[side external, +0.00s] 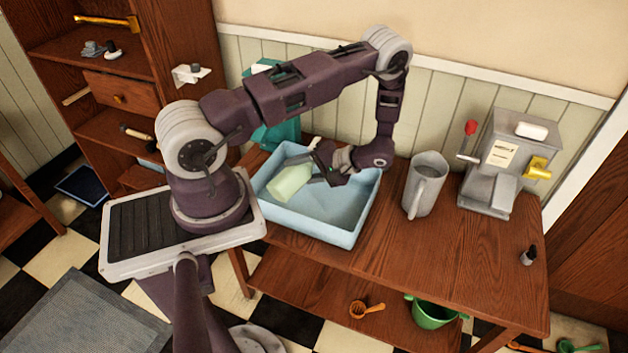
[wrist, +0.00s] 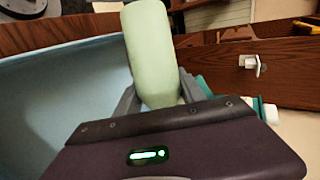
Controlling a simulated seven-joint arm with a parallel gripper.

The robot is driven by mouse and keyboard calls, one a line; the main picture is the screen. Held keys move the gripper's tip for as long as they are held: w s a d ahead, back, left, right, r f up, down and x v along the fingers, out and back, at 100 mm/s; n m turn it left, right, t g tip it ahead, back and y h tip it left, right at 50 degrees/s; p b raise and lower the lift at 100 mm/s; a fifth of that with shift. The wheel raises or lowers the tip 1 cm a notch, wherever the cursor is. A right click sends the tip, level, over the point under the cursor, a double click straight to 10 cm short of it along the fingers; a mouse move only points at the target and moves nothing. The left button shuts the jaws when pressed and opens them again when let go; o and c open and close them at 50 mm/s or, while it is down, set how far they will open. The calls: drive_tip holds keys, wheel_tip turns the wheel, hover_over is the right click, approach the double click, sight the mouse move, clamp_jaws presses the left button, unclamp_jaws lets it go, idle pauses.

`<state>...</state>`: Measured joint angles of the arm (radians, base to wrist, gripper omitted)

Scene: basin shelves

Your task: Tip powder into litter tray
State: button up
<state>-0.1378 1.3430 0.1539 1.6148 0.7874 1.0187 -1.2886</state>
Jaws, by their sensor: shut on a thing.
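The litter tray is the light blue basin (side external: 340,229) on the wooden table in the side external view. Its blue inner wall (wrist: 60,100) also fills the left of the wrist view. My gripper (side external: 318,168) is over the tray, tilted sideways, and shut on a pale green bottle (side external: 289,183). The bottle lies tilted, its body pointing down and left over the tray in the side view. In the wrist view the bottle (wrist: 152,50) stands out between my fingers (wrist: 157,100). No powder can be made out in the tray.
A grey pitcher (side external: 425,185) stands right of the tray. A grey machine (side external: 500,160) with a red-knobbed lever is farther right. A small dark bottle (side external: 529,256) sits near the right edge. The table front (side external: 410,260) is clear. A teal object (side external: 275,137) stands behind the tray.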

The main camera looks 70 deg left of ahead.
drive_tip(key=shift+f+m+g, duration=0.3)
drive_tip(key=shift+f+g, duration=0.2)
drive_tip(key=shift+f, duration=0.2)
idle(2.1)
